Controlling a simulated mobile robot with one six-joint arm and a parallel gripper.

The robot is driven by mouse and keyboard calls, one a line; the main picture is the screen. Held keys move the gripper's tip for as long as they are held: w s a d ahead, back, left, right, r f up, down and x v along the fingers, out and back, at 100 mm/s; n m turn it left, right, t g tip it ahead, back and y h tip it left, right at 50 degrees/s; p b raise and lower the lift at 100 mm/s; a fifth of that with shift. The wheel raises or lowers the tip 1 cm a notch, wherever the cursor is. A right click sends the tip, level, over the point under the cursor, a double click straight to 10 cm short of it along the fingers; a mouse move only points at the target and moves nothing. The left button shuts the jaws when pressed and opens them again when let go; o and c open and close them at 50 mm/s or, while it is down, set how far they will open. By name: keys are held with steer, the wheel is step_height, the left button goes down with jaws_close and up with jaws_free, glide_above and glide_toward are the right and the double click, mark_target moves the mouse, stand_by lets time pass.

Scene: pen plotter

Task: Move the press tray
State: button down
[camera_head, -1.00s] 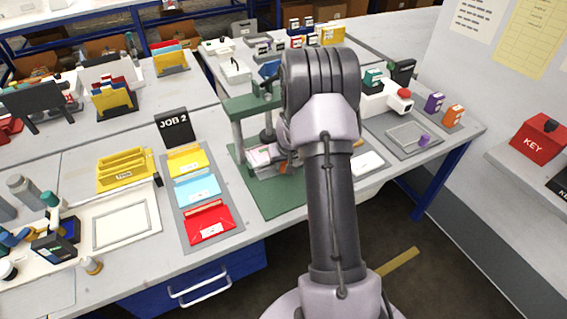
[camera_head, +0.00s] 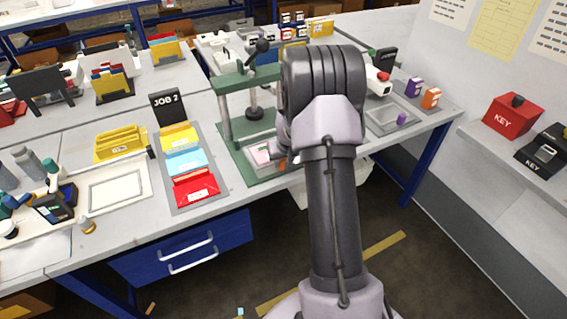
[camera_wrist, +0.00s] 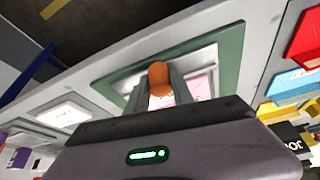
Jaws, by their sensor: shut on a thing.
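The green press (camera_head: 222,118) stands on the bench left of my arm, its black lever raised and its round plunger (camera_head: 254,114) above the base. The press tray (camera_head: 262,153), light with a pink patch, is low at the front of the press, over the green base (camera_head: 262,175). My gripper (camera_wrist: 158,95) is shut on the tray's orange handle (camera_wrist: 158,77), which also shows as a small orange spot in the head view (camera_head: 282,163). In the wrist view the tray lies beyond the fingers, partly hidden by them. I cannot tell whether it touches the base.
A grey mat with yellow, blue and red folders (camera_head: 195,187) lies left of the press, by the JOB 2 sign (camera_head: 168,107). The bench's front edge is close to the press base.

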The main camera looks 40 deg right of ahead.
steer(key=shift+s+f, duration=0.1)
steer(key=c, duration=1.1)
jaws_free()
steer(key=p+v, duration=0.5)
steer(key=v, duration=1.2)
steer(key=shift+r+p, duration=0.3)
steer(key=shift+p, duration=0.1)
steer(key=shift+d, duration=0.1)
